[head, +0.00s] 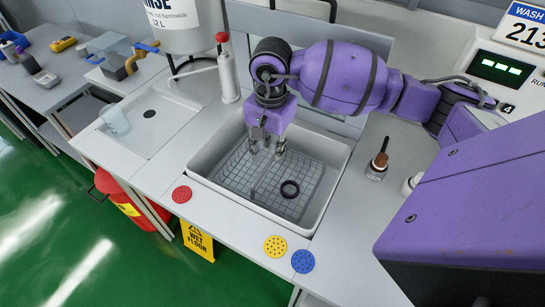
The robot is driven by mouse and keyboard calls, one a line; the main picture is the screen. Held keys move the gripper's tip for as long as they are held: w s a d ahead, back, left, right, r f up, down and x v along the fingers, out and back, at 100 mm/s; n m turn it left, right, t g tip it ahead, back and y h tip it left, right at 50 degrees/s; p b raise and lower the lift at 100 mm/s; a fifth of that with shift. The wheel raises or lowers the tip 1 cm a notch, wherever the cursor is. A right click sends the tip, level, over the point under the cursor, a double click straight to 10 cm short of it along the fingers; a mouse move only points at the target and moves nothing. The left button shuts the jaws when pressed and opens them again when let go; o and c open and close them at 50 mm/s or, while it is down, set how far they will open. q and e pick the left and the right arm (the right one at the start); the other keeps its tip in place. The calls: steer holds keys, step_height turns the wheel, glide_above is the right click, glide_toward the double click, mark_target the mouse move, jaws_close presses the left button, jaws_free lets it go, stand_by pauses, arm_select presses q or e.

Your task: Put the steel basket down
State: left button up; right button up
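The steel basket seems to be the grey wire grid (235,174) in the sink basin; its rim and handle are hard to make out, and I cannot tell if it touches the basin floor. My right gripper (266,154) points down over the back part of the grid. Its two fingers are apart, with a gap between them. A thin grey upright piece shows just below the fingers; I cannot tell if it is a handle. My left gripper is out of view.
The pale sink basin (337,158) has raised walls. A white rinse container (185,28) and a pump bottle (228,75) stand behind left. Red (182,194), yellow (275,246) and blue (303,261) discs lie along the front edge.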

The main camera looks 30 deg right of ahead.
step_height(320, 180, up, 5)
steer(key=shift+s+r+p, duration=0.1)
steer(key=shift+r+p, duration=0.1)
steer(key=shift+p, duration=0.5)
stand_by(0.8)
